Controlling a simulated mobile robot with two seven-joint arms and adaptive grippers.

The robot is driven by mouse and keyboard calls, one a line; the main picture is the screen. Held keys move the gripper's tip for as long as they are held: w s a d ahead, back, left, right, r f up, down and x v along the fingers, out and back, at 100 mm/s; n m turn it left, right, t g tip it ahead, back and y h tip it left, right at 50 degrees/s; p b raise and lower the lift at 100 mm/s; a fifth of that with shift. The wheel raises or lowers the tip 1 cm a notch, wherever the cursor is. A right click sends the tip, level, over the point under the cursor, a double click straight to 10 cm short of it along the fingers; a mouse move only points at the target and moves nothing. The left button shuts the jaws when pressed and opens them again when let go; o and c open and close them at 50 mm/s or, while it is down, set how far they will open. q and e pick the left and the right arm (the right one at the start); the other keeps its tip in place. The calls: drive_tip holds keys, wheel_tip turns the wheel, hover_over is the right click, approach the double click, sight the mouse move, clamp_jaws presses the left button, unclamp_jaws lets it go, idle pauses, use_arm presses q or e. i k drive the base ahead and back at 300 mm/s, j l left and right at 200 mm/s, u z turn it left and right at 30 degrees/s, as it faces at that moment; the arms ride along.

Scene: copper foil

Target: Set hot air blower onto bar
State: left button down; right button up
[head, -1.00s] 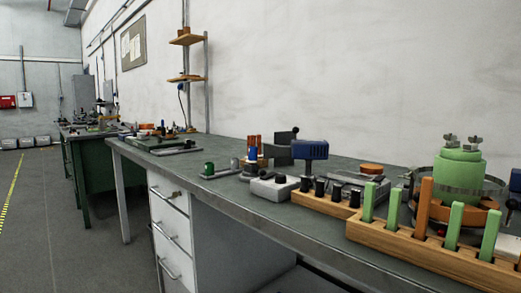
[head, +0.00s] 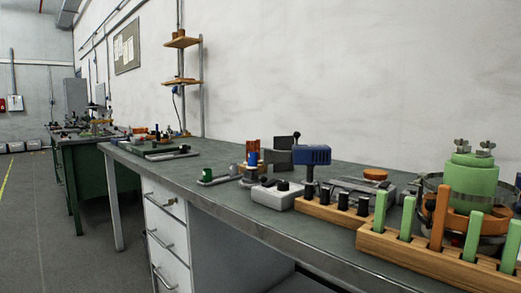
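A blue tool head (head: 311,155) with a short dark stem, which looks like the hot air blower, stands upright on the workbench, at the back end of a wooden block. That wooden block (head: 325,210) holds a row of several black pegs. A longer wooden bar (head: 405,257) in front right holds several green handles and one orange handle upright. I cannot tell which of these, if either, is the named bar. Neither of my grippers is in view.
The grey workbench (head: 230,212) runs along the wall. A green pot (head: 473,180) with wing nuts stands at the right. A grey box (head: 277,194) sits near the front edge. A wall pole carries wooden shelves (head: 182,81). Floor at left (head: 30,220) is clear.

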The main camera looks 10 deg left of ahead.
sight(308, 155)
drive_tip(key=i+j+z, duration=0.1)
drive_tip(key=j, duration=0.25)
drive_tip(key=i+j+z, duration=0.1)
drive_tip(key=j, duration=0.3)
drive_tip(key=i+j+z, duration=0.15)
drive_tip(key=j, duration=0.25)
drive_tip(key=i, duration=0.1)
